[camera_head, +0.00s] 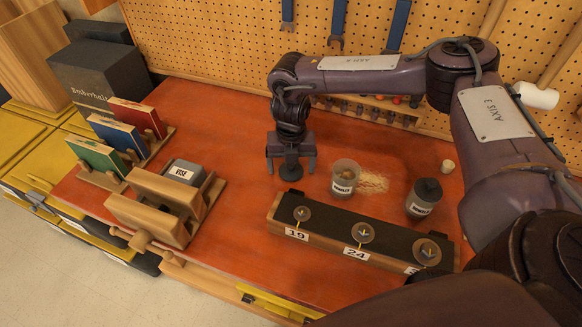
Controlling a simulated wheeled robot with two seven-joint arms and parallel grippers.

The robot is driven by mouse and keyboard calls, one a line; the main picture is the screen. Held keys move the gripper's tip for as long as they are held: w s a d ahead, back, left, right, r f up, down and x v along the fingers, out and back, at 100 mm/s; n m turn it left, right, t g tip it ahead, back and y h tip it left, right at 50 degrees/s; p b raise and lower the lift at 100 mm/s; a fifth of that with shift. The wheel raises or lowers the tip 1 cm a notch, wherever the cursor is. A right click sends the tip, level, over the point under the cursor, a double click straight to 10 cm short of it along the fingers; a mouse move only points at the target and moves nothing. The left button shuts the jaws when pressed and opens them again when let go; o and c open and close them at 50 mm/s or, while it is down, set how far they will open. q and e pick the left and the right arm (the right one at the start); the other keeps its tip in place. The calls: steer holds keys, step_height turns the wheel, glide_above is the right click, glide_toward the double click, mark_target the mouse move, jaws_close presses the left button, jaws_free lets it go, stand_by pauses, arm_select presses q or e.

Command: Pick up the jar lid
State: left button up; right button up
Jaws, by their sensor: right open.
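The jar lid (291,173) is a small dark disc with a raised knob, lying on the red-orange bench top (235,130). My right gripper (291,163) points down over it with its fingers spread on either side of the lid's upper part. The fingers look apart from the lid, and I cannot tell whether either one touches it. An uncovered, labelled glass jar (344,178) stands to the right of the lid. A second labelled jar (423,199) farther right has a dark lid on. My left gripper is not in view.
A long block with numbered tags (320,242) lies in front of the jars. A wooden vise (155,205) and colored boxes in racks (95,155) stand at left. A pegboard (230,40) with tools closes the back.

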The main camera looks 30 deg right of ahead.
steer(key=c, duration=1.1)
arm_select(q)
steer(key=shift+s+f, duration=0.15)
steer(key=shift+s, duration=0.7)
arm_select(e)
steer(key=shift+r, duration=0.1)
